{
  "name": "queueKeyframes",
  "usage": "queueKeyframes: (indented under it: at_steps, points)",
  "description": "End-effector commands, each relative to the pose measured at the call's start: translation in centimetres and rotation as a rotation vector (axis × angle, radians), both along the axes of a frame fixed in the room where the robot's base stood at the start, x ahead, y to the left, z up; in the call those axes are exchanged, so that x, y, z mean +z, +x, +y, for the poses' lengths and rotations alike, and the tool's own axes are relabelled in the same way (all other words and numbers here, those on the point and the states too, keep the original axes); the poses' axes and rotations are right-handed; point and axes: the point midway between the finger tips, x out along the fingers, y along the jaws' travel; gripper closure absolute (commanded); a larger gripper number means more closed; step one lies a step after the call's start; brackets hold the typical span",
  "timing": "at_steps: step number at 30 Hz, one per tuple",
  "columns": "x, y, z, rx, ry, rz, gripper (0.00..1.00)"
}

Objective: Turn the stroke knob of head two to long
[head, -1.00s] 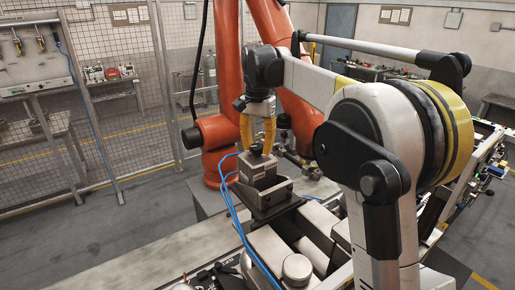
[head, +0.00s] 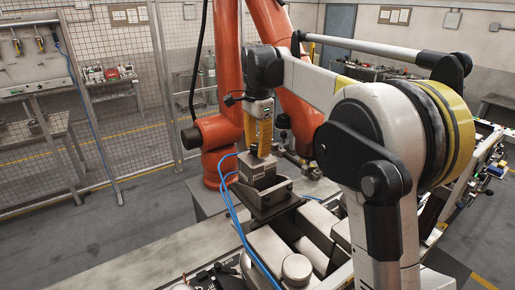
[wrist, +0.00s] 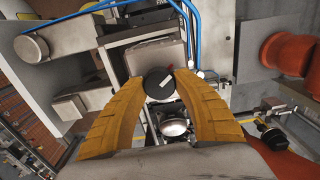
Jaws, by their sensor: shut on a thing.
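A black round knob (wrist: 155,92) with a white mark on top sits on a grey box-shaped head (head: 257,175). My gripper (head: 264,152) points down at the top of this head. In the wrist view my gripper's two yellow fingertips (wrist: 160,82) are on either side of the knob, shut on it. In the head view the fingers are seen nearly edge-on and mostly hide the knob. I cannot read a head number or any stroke marking, so I cannot tell which setting the white mark points to.
Blue hoses (head: 232,205) run down the left side of the head. Grey machine blocks (head: 320,218) and a round cap (head: 297,268) lie in front of it. An orange robot arm (head: 222,140) stands close behind. Open floor (head: 90,245) lies to the left.

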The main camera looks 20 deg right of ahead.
Motion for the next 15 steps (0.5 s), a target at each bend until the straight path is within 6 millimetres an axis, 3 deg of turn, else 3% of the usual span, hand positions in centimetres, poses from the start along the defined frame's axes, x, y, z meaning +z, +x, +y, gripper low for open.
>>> queueKeyframes:
  at_steps: [11,12,14,15]
  points:
    - [-0.07,-0.03,-0.05,-0.004,0.0,0.001,0.95]
    - [-0.07,-0.03,-0.05,-0.004,0.0,0.001,0.59]
    - [-0.06,-0.02,-0.05,-0.004,0.0,0.001,0.41]
    - [-0.05,-0.02,-0.04,-0.004,0.0,0.001,0.41]
